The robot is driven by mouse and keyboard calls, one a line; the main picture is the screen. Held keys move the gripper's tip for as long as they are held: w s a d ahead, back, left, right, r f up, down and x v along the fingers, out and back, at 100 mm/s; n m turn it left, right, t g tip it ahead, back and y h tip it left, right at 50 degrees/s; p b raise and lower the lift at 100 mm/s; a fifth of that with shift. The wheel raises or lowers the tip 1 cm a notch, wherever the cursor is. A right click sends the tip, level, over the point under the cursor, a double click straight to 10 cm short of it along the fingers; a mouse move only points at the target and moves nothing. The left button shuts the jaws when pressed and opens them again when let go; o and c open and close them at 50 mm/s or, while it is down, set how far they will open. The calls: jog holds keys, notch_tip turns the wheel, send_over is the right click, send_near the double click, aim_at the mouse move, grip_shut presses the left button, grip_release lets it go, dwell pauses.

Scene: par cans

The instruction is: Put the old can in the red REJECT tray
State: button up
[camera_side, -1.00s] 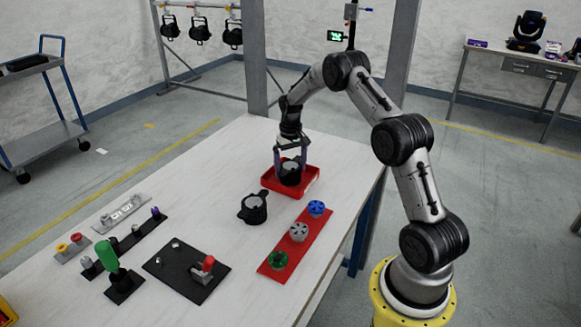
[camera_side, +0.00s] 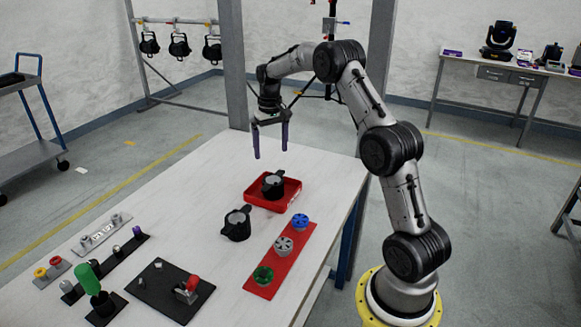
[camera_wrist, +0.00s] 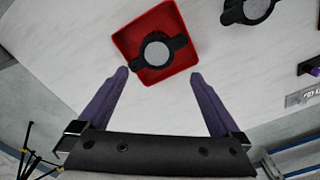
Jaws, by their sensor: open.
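A black can with a pale round face (camera_side: 273,184) sits in the red tray (camera_side: 289,199), towards its back. In the wrist view the same can (camera_wrist: 156,52) lies inside the red tray (camera_wrist: 127,40), with its side lugs near the tray walls. A second black can (camera_side: 237,224) stands on the table just in front of the tray; it shows in part in the wrist view (camera_wrist: 247,9). My gripper (camera_side: 271,156) is open and empty above the table, behind and higher than the tray. Its purple fingers (camera_wrist: 160,72) are spread apart and touch nothing.
A red strip (camera_side: 265,279) with blue, grey and green round parts lies at the table's right. A black plate (camera_side: 155,290) with a red-topped clamp, a green-handled tool (camera_side: 88,278) and small fixtures stand front left. The table left of the tray is clear.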

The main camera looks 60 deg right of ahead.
jog(key=s+a+r+n+t, duration=0.1)
jog(key=s+a+r+n, duration=0.1)
jog(key=s+a+r, duration=0.45)
jog(key=s+a+r+n+t, duration=0.15)
jog(key=s+a+r, duration=0.25)
jog(key=a+r, duration=0.6)
jog(key=s+a+f+n+t, duration=0.1)
jog(key=s+a+f, duration=0.1)
jog(key=s+a, duration=0.4)
jog(key=s+a+f+n+t, duration=0.2)
jog(key=s+a, duration=0.3)
jog(key=s, duration=0.7)
jog(key=shift+a+f, duration=0.35)
jog(key=shift+f, duration=0.05)
